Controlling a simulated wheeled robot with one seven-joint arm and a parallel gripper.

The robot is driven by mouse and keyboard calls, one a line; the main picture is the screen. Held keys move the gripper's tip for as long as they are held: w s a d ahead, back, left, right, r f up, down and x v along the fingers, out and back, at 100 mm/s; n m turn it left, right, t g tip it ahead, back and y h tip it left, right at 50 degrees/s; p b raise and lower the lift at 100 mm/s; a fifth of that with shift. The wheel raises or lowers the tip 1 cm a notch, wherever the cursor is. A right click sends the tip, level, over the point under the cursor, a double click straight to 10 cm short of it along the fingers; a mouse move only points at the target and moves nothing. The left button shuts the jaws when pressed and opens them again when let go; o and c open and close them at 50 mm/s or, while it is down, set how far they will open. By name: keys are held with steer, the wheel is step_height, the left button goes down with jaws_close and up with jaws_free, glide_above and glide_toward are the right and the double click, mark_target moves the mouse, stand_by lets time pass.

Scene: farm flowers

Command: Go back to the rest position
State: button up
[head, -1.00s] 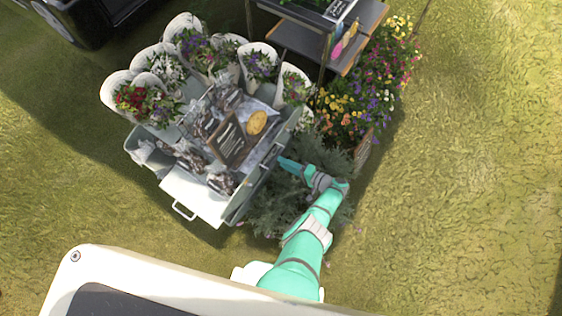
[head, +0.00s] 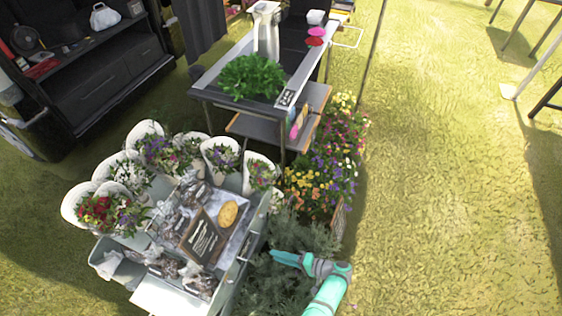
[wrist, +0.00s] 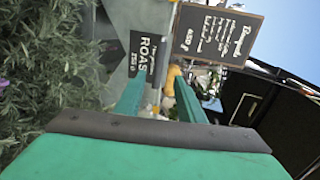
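My gripper (head: 287,259) is at the right side of the white flower cart (head: 160,296), over grey-green bushy plants (head: 275,285). In the wrist view my gripper (wrist: 160,90) shows two green fingers spread apart with nothing clearly held between them, so it is open. Past the fingers are a dark sign reading "ROAS" (wrist: 150,58) and a chalkboard sign (wrist: 217,38). My teal forearm runs out of the head view at the bottom.
The cart carries wrapped bouquets (head: 158,155), a small chalkboard (head: 202,238) and a yellow round item (head: 227,213). Potted flowers (head: 325,180) and a stand with a green plant (head: 250,77) are behind. Open grass (head: 440,200) lies to the right.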

steer(key=shift+f, duration=0.1)
steer(key=s+d+f+g+h, duration=0.15)
steer(key=s+f+h, duration=0.25)
steer(key=s+f, duration=0.5)
steer(key=s+d+f+t+h, duration=0.1)
steer(key=s+d+h, duration=0.3)
steer(key=s, duration=0.3)
steer(key=s+d+f+h, duration=0.1)
steer(key=s+d+h, duration=0.3)
steer(key=s, duration=0.4)
steer(key=s+a+r+n+t, duration=0.1)
steer(key=a+r+t, duration=0.1)
steer(key=r, duration=1.4)
steer(key=s+a+r+n+t+h, duration=0.1)
steer(key=r+t, duration=0.4)
steer(key=r, duration=1.1)
steer(key=s+a+r+n+t+h, duration=0.1)
steer(key=s+a+r+n+t, duration=0.1)
steer(key=r, duration=1.4)
steer(key=s+a+t, duration=0.1)
steer(key=a+t, duration=0.1)
steer(key=a, duration=0.1)
steer(key=shift+a, duration=0.15)
steer(key=shift+w+d+f, duration=0.1)
steer(key=shift+d, duration=0.1)
steer(key=shift+c, duration=0.6)
